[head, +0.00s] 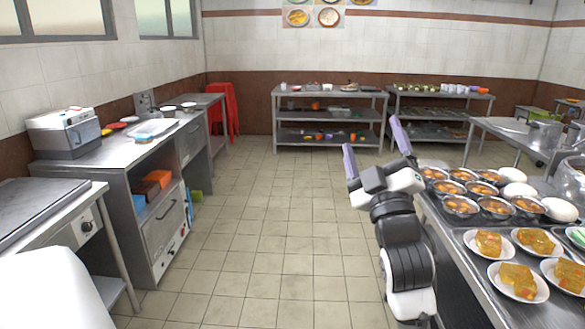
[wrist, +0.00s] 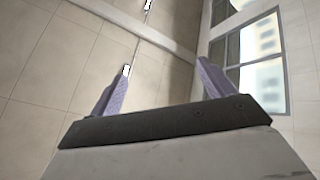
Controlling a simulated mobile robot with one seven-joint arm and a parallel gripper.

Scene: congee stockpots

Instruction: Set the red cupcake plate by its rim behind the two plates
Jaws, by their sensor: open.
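A small red plate-like thing (head: 116,125) lies on the left steel counter, between a yellow item and a white one. It is too small to tell whether it is the red cupcake plate or holds anything. Two pale dishes, one on the left (head: 168,108) and one on the right (head: 188,104), sit on the farther left counter; I cannot tell if they are the two plates. My gripper (head: 373,140) is raised over the aisle beside the right table, far from the red thing. Its purple fingers are apart and empty, also in the wrist view (wrist: 160,72).
The right table (head: 452,238) holds bowls of food, white domed items and plates of yellow food close to my arm. Steel shelves (head: 330,96) stand at the back. A red stool stack (head: 225,112) stands back left. The tiled floor (head: 270,220) between is clear.

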